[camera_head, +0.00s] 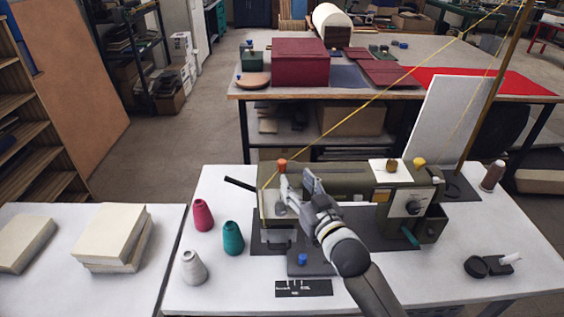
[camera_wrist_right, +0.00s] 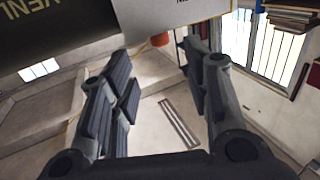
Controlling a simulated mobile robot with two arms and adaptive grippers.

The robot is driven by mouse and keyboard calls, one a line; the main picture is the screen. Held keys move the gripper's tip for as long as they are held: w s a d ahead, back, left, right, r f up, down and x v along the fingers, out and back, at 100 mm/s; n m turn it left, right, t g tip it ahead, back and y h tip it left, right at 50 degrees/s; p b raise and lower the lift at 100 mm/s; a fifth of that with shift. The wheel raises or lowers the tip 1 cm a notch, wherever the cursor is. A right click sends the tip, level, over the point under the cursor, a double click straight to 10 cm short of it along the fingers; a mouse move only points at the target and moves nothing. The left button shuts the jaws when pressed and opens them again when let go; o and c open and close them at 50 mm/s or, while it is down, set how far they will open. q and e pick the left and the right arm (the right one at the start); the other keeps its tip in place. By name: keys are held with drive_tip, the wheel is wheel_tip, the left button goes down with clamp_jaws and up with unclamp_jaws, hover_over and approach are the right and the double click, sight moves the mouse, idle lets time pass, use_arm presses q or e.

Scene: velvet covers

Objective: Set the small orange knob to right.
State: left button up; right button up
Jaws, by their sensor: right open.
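The small orange knob (camera_head: 281,165) sits on top of the left end of an olive-green sewing machine (camera_head: 335,178). In the right wrist view the orange knob (camera_wrist_right: 159,39) shows beyond the fingertips, between the two fingers and below a pale panel. My right gripper (camera_head: 298,181) is in front of the machine's left end, just below and to the right of the knob. Its fingers are apart with nothing between them, and I see no contact with the knob. The knob's pointer or setting is too small to read. My left gripper is not in view.
A yellow knob (camera_head: 419,162) and a dial (camera_head: 413,207) are at the machine's right. A yellow thread runs up from near the orange knob. Red (camera_head: 203,215), teal (camera_head: 233,238) and white (camera_head: 194,267) cones stand at left. The white table (camera_head: 440,285) has free room in front.

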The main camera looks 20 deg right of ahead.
sight(284, 165)
drive_tip(key=w, duration=0.3)
drive_tip(key=w+p, duration=0.1)
drive_tip(key=w, duration=0.2)
drive_tip(key=w+a+p, duration=0.1)
drive_tip(key=w, duration=0.3)
drive_tip(key=shift+a, duration=0.1)
clamp_jaws()
